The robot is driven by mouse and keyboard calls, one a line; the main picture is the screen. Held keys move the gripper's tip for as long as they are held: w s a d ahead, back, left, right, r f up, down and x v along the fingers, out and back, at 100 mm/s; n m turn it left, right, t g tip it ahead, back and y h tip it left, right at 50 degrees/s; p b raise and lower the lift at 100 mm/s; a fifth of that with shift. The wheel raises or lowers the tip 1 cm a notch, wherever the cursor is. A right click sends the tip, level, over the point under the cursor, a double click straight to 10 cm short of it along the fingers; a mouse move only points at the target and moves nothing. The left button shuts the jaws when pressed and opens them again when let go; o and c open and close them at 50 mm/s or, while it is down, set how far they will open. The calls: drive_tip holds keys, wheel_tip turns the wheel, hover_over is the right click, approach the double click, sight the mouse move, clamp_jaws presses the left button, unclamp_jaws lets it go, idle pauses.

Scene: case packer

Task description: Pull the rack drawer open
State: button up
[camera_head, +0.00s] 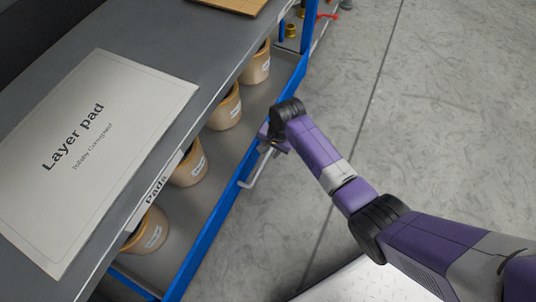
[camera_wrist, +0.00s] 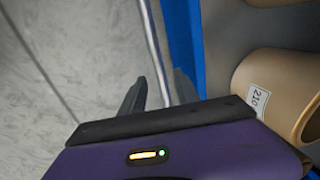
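The rack drawer (camera_head: 207,235) is a grey tray with a blue front rail, below the grey top shelf. Tan pots (camera_head: 188,168) stand in it in a row. A thin pale bar handle (camera_head: 260,168) sticks out from the blue rail. My gripper (camera_head: 269,143) is at the far end of this handle, and its fingers are mostly hidden in the head view. In the wrist view my gripper (camera_wrist: 160,92) has its two dark fingers apart, with the handle bar (camera_wrist: 154,45) running between them. I cannot tell whether either finger touches the bar. The blue rail (camera_wrist: 183,40) is just to the right.
A layer pad sheet (camera_head: 95,150) lies on the grey shelf (camera_head: 225,40), with a brown board (camera_head: 235,4) at its far end. Small brass and red fittings (camera_head: 292,30) are beyond the blue post. The grey floor (camera_head: 440,110) right of the rack is clear.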

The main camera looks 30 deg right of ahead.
sight(267, 155)
drive_tip(key=shift+w+a+f+b, duration=0.15)
drive_tip(key=shift+f+b, duration=0.25)
drive_tip(key=shift+f, duration=0.45)
drive_tip(key=shift+w+a+f+b, duration=0.15)
drive_tip(key=shift+f+b, duration=0.25)
drive_tip(key=shift+f, duration=0.45)
drive_tip(key=shift+c, duration=0.5)
clamp_jaws()
